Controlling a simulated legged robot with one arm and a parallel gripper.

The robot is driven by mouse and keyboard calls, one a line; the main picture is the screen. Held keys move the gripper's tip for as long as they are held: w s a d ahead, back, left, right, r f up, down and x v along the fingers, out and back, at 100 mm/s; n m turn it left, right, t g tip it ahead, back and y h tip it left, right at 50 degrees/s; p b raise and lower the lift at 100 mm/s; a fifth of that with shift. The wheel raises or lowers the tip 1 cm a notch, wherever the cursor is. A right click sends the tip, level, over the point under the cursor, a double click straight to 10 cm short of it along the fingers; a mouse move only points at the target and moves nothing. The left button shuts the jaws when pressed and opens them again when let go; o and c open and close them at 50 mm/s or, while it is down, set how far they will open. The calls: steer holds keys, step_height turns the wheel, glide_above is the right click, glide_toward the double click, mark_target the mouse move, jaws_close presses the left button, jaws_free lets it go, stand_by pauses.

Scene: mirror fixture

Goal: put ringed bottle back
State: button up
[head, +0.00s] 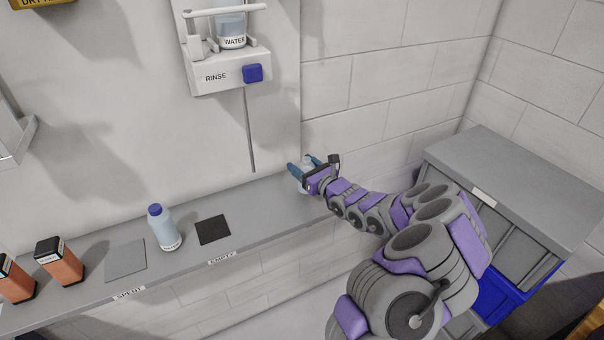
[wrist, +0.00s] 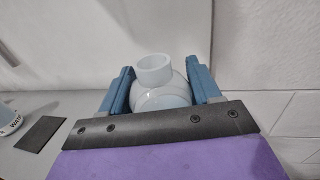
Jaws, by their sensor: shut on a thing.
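My gripper (head: 307,170) is shut on a pale, translucent round-bodied bottle (wrist: 155,88) above the right end of the shelf. The wrist view shows its open, uncapped neck between the two blue fingers (wrist: 160,90). Its lower part is hidden by the gripper, and I cannot see a ring on it. In the head view, a blue-capped pale bottle (head: 162,228) stands upright on the shelf, between a grey pad (head: 125,260) and a dark pad (head: 213,230). A label reading EMPTY is on the shelf edge below the dark pad; another near the grey pad appears to read SPENT.
A wall-mounted RINSE unit (head: 228,72) with a blue button (head: 253,73) holds a WATER container (head: 231,32). Two orange-brown dark-topped containers (head: 60,262) stand on the shelf (head: 268,215) at left. A grey cabinet (head: 520,180) with a blue bin (head: 500,297) is at right.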

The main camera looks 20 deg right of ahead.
steer(key=shift+w+f, duration=0.15)
steer(key=shift+w, duration=0.1)
steer(key=shift+f, duration=1.6)
steer(key=o, duration=1.3)
